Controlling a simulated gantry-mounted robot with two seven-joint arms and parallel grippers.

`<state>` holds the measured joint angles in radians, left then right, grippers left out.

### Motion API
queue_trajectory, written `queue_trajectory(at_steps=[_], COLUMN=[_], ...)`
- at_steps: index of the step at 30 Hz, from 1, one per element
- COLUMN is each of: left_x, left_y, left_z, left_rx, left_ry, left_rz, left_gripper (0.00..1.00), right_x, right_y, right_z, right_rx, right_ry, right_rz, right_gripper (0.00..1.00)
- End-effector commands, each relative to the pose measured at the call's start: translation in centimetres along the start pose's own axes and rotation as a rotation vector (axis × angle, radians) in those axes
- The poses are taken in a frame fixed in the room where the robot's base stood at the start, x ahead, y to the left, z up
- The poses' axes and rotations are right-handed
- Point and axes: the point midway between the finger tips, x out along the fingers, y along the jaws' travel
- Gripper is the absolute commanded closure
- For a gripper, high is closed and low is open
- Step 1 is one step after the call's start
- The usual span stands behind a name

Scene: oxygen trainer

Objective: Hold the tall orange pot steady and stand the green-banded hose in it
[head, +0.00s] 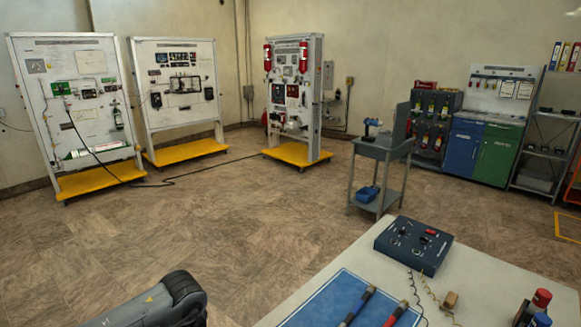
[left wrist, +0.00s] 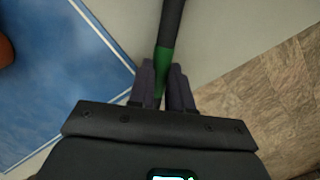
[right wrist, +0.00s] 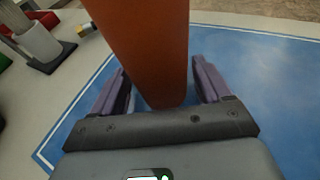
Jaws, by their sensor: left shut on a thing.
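The green-banded hose (left wrist: 167,45), a dark rod with a green band, shows in the left wrist view. My left gripper (left wrist: 164,80) is shut on it at the green band, near the mat's edge. The tall orange pot (right wrist: 148,45) shows in the right wrist view, over the blue mat. My right gripper (right wrist: 157,80) is open, with one finger on each side of the pot and a gap on both sides. An orange rounded thing (left wrist: 5,50), perhaps the pot, shows at the left wrist view's edge. Neither gripper nor the pot shows in the head view.
The blue mat (head: 335,295) lies on the pale table (head: 470,270). Blue-banded (head: 360,303) and red-banded (head: 397,313) rods are on it. A control box (head: 413,245) with coiled wires stands behind. A white cylinder (right wrist: 40,43) on a dark base stands at the right wrist view's upper left.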

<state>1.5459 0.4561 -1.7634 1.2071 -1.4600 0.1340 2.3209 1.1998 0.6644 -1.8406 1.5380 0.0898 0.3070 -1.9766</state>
Motion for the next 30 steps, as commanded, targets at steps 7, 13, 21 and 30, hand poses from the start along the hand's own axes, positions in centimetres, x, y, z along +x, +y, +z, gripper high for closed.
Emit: queue_trajectory(at_steps=[7, 13, 21, 30], left_x=[0.0, 0.0, -0.6, -6.2], left_y=[0.0, 0.0, 1.6, 9.5], left_z=[0.0, 0.0, -0.3, -1.7], left_rx=[0.0, 0.0, 0.058, 0.505], left_ry=[0.0, 0.0, 0.044, 0.376], left_rz=[0.0, 0.0, -0.005, 0.036], left_gripper=[1.0, 1.0, 1.0, 1.0], right_x=[0.0, 0.0, 0.0, 0.0], right_y=[0.0, 0.0, 0.0, 0.0], right_z=[0.0, 0.0, 0.0, 0.0], right_rx=[0.0, 0.0, 0.0, 0.0], right_ry=[0.0, 0.0, 0.0, 0.0], right_rz=[0.0, 0.0, 0.0, 0.0], right_gripper=[0.56, 0.56, 0.56, 0.56])
